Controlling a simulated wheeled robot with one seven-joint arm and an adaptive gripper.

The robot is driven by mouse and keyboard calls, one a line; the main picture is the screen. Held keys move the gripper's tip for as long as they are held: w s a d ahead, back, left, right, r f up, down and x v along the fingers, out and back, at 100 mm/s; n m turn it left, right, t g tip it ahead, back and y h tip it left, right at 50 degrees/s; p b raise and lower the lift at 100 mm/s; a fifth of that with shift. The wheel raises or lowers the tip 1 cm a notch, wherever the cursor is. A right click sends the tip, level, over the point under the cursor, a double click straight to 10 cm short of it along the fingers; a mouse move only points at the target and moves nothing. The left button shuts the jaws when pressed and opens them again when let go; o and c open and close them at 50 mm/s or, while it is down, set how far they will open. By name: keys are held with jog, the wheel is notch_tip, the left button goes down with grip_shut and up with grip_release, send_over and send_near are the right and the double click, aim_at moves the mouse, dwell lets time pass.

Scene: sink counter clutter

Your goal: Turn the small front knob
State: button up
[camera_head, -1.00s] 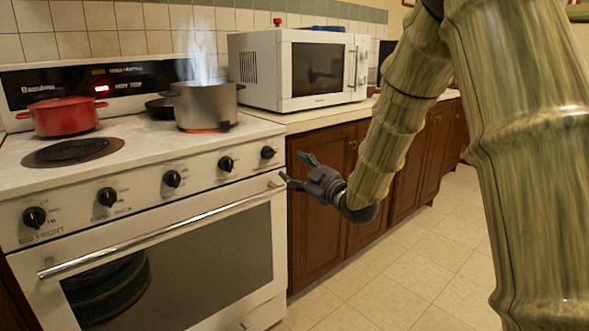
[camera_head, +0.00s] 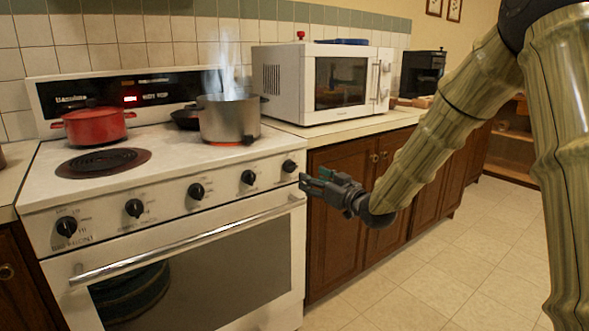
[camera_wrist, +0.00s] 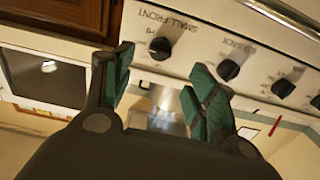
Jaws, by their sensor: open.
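The small front knob is black and round and sits at the right end of the white stove's front panel. It shows in the head view (camera_head: 289,166) and, with "SMALL FRONT" printed near it, in the wrist view (camera_wrist: 160,48). My gripper (camera_head: 304,184) is open and empty, just right of and slightly below this knob in the head view. In the wrist view my gripper (camera_wrist: 162,70) has its green-padded fingers apart, with the knob seen between and beyond their tips. I see no clear contact.
Several other knobs line the panel, the nearest being the second knob from the right (camera_head: 248,177). The oven handle (camera_head: 190,240) runs below. A steaming pot (camera_head: 229,118) and a red pot (camera_head: 94,126) stand on the stove. A microwave (camera_head: 320,82) stands on the counter.

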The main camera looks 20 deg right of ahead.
aim_at(293, 169)
jog(key=b+x, duration=0.2)
jog(key=x, duration=0.8)
jog(key=shift+w+a, duration=0.1)
jog(key=c, duration=1)
jog(key=shift+c, duration=0.2)
